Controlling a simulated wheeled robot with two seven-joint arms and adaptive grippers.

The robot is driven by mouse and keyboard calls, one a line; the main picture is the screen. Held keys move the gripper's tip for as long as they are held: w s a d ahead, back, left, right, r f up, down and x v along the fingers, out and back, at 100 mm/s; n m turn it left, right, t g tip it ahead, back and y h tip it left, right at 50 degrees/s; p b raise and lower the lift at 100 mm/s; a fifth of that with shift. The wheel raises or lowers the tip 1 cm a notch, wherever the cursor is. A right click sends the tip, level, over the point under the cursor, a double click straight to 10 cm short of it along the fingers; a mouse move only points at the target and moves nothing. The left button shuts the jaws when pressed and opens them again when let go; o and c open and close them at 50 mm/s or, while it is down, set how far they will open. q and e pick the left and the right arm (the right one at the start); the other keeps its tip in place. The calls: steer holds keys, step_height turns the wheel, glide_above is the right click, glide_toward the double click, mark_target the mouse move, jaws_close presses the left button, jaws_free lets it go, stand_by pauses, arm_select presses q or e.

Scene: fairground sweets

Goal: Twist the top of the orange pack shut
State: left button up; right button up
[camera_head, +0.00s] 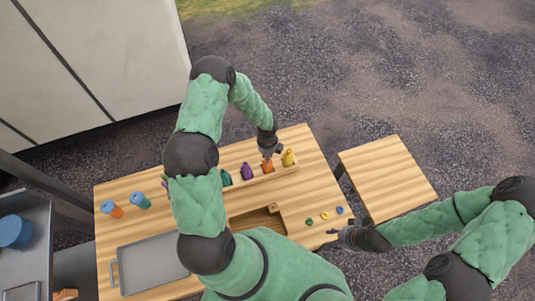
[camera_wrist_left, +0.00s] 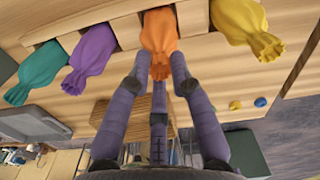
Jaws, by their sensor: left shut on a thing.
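The orange pack (camera_head: 267,166) stands in the row of packs on the wooden table, under my left gripper (camera_head: 268,152). In the left wrist view the orange pack (camera_wrist_left: 160,30) has its gathered top between the fingertips of my left gripper (camera_wrist_left: 160,68), which is shut on it. The fingers partly cover the neck of the pack. My right gripper (camera_head: 329,238) is empty, with its fingers apart, near the table's right front corner, away from the packs.
A yellow pack (camera_head: 288,157) stands right of the orange one; purple (camera_head: 246,171) and teal (camera_head: 225,178) packs stand left. Small coloured discs (camera_head: 324,216) lie near the right gripper. A grey tray (camera_head: 150,262) is at front left. A wooden side table (camera_head: 388,178) stands clear at right.

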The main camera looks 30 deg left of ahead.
arm_select(q)
steer(key=m+p, duration=0.1)
steer(key=m, duration=0.3)
steer(key=shift+p, duration=0.4)
steer(key=o, duration=0.7)
steer(key=shift+r+p, duration=0.65)
steer(key=shift+r, duration=1.85)
